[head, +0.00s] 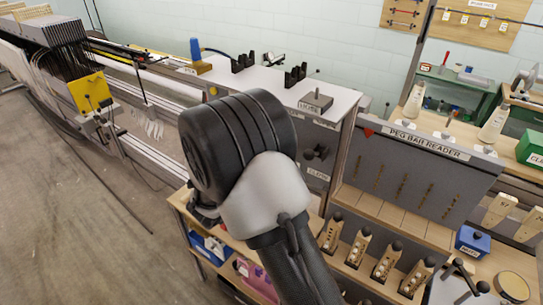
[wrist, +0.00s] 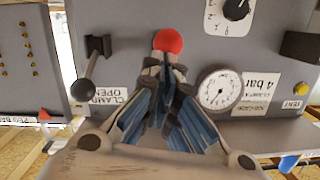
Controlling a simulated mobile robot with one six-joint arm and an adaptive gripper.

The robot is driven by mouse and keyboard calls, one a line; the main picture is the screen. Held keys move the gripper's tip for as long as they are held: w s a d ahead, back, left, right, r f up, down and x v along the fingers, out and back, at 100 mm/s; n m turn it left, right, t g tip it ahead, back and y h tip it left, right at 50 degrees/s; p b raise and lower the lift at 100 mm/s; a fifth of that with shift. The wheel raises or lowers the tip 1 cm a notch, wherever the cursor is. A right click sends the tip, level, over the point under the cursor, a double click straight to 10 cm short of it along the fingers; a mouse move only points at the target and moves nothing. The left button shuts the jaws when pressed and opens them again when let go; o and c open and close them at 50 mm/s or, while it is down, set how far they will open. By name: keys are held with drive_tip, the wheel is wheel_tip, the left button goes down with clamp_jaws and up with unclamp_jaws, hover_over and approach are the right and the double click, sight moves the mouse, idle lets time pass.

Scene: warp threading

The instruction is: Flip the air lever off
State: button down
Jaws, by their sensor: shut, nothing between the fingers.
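In the wrist view, a red ball knob (wrist: 168,41) stands out from the grey panel (wrist: 130,20). It looks like the end of the air lever; its shaft and label are hidden behind my fingers. My gripper (wrist: 165,70) is shut and empty, its tips just below the red knob in the picture. I cannot tell whether they touch it. In the head view my arm hides the gripper and the red knob.
In the wrist view, a black ball lever (wrist: 84,88) labelled CLAMP OPEN is left of my fingers, and a round gauge (wrist: 220,89) marked 4 bar is close on the right. A black dial (wrist: 236,9) is above. The peg bar reader (head: 420,165) stands right of my arm.

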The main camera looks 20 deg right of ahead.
drive_tip(key=shift+f+b, duration=0.65)
drive_tip(key=shift+f, duration=1.55)
drive_tip(key=shift+d, duration=0.1)
drive_tip(key=shift+f, duration=0.15)
